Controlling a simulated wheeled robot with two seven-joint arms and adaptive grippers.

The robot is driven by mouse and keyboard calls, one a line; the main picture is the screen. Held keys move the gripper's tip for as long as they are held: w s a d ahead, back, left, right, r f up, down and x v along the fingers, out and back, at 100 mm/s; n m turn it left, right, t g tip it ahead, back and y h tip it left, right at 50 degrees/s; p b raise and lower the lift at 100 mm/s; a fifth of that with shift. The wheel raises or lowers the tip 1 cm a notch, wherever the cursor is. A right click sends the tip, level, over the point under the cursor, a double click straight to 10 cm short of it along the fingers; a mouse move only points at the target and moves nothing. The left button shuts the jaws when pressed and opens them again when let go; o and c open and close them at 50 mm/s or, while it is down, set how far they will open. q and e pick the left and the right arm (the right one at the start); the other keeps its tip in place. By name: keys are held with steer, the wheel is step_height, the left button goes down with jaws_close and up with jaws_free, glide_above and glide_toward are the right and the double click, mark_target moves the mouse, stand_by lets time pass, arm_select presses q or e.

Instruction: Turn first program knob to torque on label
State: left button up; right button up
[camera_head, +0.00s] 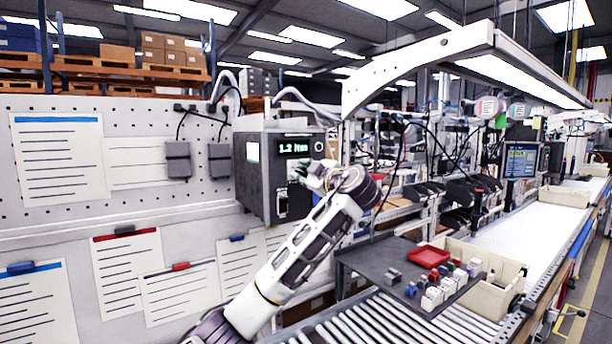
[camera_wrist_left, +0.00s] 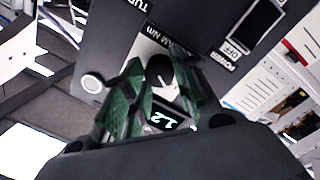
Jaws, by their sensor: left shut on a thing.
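The grey control box (camera_head: 262,185) hangs on the wall panel, its lit display (camera_head: 294,148) reading 1.2 Nm. My left gripper (camera_head: 312,174) is at the front of the box, and its arm hides part of the face. In the left wrist view, the green fingers of my left gripper (camera_wrist_left: 158,82) are shut on the black program knob (camera_wrist_left: 159,70). A white label (camera_wrist_left: 146,50) behind the knob is partly covered; "AM N/m" shows on it. The display (camera_wrist_left: 168,121) shows 1.2 between the fingers. My right gripper is not in view.
A power switch (camera_wrist_left: 258,28) marked OFF sits beside the knob on the box face, and a round white button (camera_wrist_left: 92,84) is on the other side. A dark tray table (camera_head: 385,262) with small coloured parts and a red tray (camera_head: 428,256) stands to the right.

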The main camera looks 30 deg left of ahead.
arm_select(q)
steer(key=shift+f+m+b, duration=0.2)
steer(key=shift+m+b, duration=0.7)
steer(key=shift+b, duration=0.35)
steer(key=shift+m+b, duration=0.3)
steer(key=shift+m, duration=0.1)
steer(key=shift+r+m+g, duration=0.15)
steer(key=shift+m+g, duration=0.15)
steer(key=shift+m, duration=0.5)
steer(key=shift+r+m+b, duration=0.1)
steer(key=shift+m+b, duration=0.2)
steer(key=shift+m, duration=0.8)
steer(key=shift+r+m, duration=0.1)
steer(key=shift+m, duration=0.9)
steer(key=shift+r+m, duration=0.1)
steer(key=shift+m, duration=1.2)
steer(key=shift+r, duration=0.1)
